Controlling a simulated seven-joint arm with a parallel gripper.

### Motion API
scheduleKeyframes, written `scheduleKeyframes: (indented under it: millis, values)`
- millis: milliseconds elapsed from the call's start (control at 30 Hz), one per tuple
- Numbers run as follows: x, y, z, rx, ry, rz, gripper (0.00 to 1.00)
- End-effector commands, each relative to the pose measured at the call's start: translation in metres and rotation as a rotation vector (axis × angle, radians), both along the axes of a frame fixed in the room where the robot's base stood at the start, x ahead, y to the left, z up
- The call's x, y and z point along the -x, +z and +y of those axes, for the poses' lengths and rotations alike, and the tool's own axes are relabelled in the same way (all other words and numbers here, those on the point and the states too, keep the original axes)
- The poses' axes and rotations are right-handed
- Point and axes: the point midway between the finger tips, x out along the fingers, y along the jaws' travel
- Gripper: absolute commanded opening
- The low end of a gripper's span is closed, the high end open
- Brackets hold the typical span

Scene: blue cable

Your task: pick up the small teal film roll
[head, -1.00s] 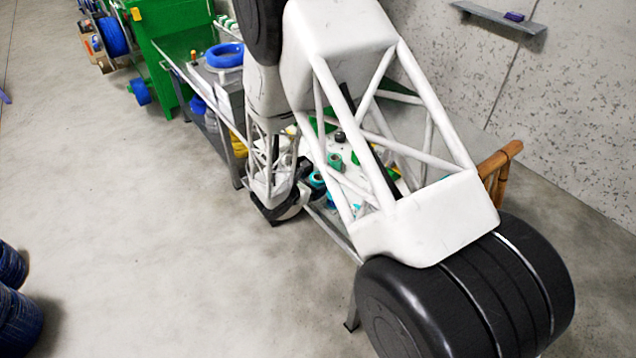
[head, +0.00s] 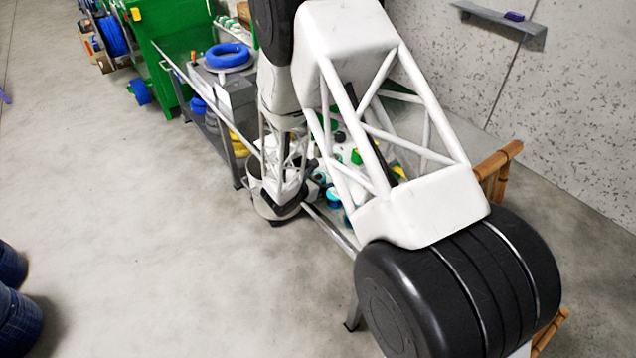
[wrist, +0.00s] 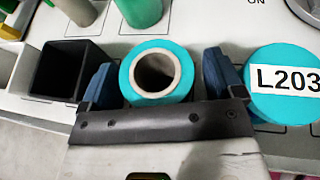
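A small teal film roll (wrist: 185,83) with a pale core and dark hollow centre shows end-on in the wrist view. My gripper (wrist: 160,80) has its two blue fingers on either side of it. A narrow gap shows at the right finger; the left finger is very close to the roll, and I cannot tell whether it touches. The dark gripper bar covers the roll's near edge. In the head view my arm hides the gripper's fingertips. Teal pieces show beside the arm there, but I cannot tell which is this roll.
A larger teal round piece labelled L203 (wrist: 285,82) lies just right of the right finger. A black square bin (wrist: 68,70) is at the left. A blue ring (head: 228,56) sits farther along the bench.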

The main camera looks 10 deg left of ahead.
Motion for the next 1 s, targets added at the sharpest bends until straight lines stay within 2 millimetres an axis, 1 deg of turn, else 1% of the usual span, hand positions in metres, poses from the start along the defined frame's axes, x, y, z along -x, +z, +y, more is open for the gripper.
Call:
scheduleKeyframes:
  millis: [33,300,367,600,767,1000]
  values:
    - [0.0,0.0,0.0,0.0,0.0,0.0,0.81]
    - [0.0,0.0,0.0,0.0,0.0,0.0,0.4]
    - [0.0,0.0,0.0,0.0,0.0,0.0,0.32]
    - [0.0,0.001,0.0,0.0,0.0,0.0,0.32]
    - [0.0,0.004,0.0,-0.001,0.0,-0.001,0.32]
    - [0.0,0.021,0.0,-0.001,0.0,-0.002,0.32]
